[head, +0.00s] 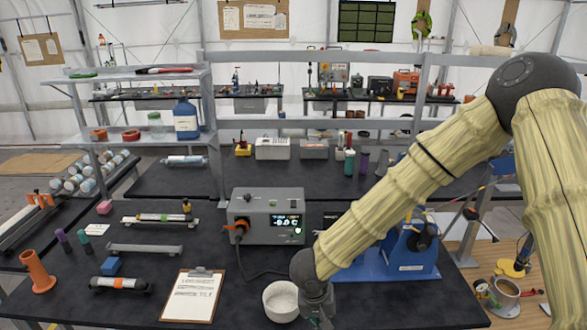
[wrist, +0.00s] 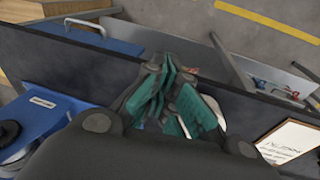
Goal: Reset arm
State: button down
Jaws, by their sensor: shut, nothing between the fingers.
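My arm, in a pale yellow sleeve, reaches in from the right of the head view. My gripper (head: 322,318) hangs at the bottom edge there, just right of a white bowl (head: 281,301), and its fingertips are cut off or hard to see. In the wrist view my gripper (wrist: 172,75) shows its teal-padded fingers closed together with nothing between them. It is over the front edge of the dark table (wrist: 70,68). A bit of something white shows behind the fingers; I cannot tell for sure what it is.
A grey box with a lit display (head: 266,216) stands behind the bowl. A blue machine (head: 408,250) is behind my arm. A clipboard (head: 192,296) lies left of the bowl, and also shows in the wrist view (wrist: 290,141). An orange holder (head: 38,272) stands far left.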

jog(key=s+d+f+t+b, duration=0.1)
jog(key=s+d+f+b, duration=0.3)
jog(key=f, duration=0.8)
jog(key=s+d+f+b, duration=0.2)
jog(key=s+d+f, duration=0.5)
jog(key=f, duration=0.4)
jog(key=s+d+f+g+y+b, duration=0.1)
jog(key=s+d+f+b, duration=0.1)
jog(key=s+f, duration=0.3)
jog(key=s+d+f+g+b, duration=0.1)
jog(key=s+f, duration=0.4)
jog(key=s, duration=0.7)
jog(key=shift+d+f+y+b, duration=0.25)
jog(key=shift+d+y+b, duration=0.15)
jog(key=shift+d+b, duration=0.6)
